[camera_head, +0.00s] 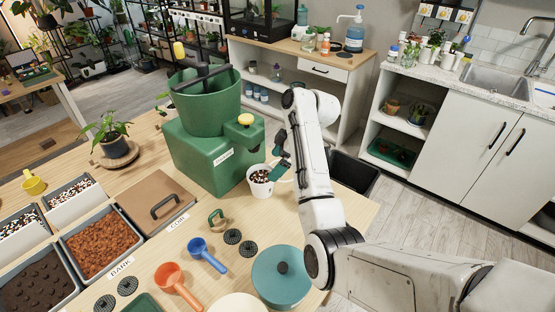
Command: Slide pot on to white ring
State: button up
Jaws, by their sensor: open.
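A small white pot (261,187) holding a dark, speckled mix stands upright on the wooden table, at the front right of the green machine (215,157). My gripper (276,171) is open, pointing down at the pot's right rim. Its fingers partly overlap the pot in view, and I cannot tell whether they touch it.
An orange scoop (176,284) and trays of bark (102,246) are at left. The table's right edge is near.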

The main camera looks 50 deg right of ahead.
aim_at(264, 178)
jog(key=x, duration=1)
jog(key=shift+f, duration=0.1)
jog(key=c, duration=0.7)
